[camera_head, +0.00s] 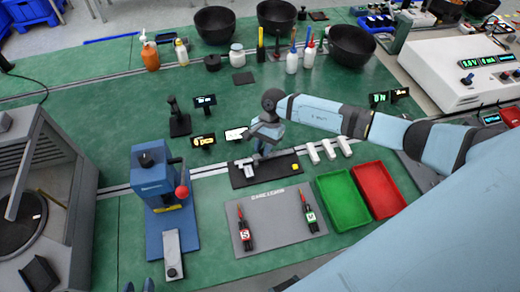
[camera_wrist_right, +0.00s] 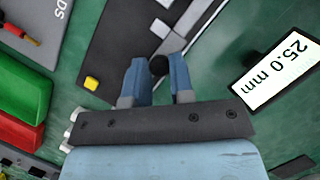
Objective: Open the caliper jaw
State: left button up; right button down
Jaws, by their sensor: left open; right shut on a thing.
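The caliper (camera_head: 245,166) lies on a black board (camera_head: 282,174) in the middle of the table. In the right wrist view its light grey parts (camera_wrist_right: 168,42) show just past my fingertips. My right gripper (camera_head: 259,156) reaches down over the board. In the right wrist view its blue fingers (camera_wrist_right: 157,66) are shut on a dark round knob (camera_wrist_right: 159,66), which seems to belong to the caliper. A tilted display (camera_wrist_right: 283,75) beside the board reads 25.0 mm; it also shows in the head view (camera_head: 236,134). My left gripper (camera_head: 139,286) is open and empty at the bottom edge, mostly cut off.
A yellow block (camera_wrist_right: 92,82) sits on the black board. Several whitish blocks (camera_head: 329,150), a green tray (camera_head: 341,206) and a red tray (camera_head: 377,190) stand to the right. A grey mat (camera_head: 274,225) with two probes lies in front. A blue press (camera_head: 160,190) stands left.

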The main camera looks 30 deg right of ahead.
pick_arm(q)
jog(key=shift+d+f, duration=0.1)
jog(key=shift+d, duration=0.15)
pick_arm(e)
jog(key=shift+d, duration=0.1)
jog(key=c, duration=1)
grip_release()
pick_arm(q)
jog(key=shift+a, duration=0.1)
pick_arm(e)
jog(key=shift+d+r, duration=0.1)
jog(key=shift+r, duration=0.1)
pick_arm(q)
jog(key=r+p, duration=0.2)
jog(key=shift+a+r+p, duration=0.1)
jog(key=shift+a+p, duration=0.2)
jog(key=shift+p, duration=0.05)
pick_arm(e)
jog(key=v, duration=1.3)
jog(key=shift+r, duration=0.3)
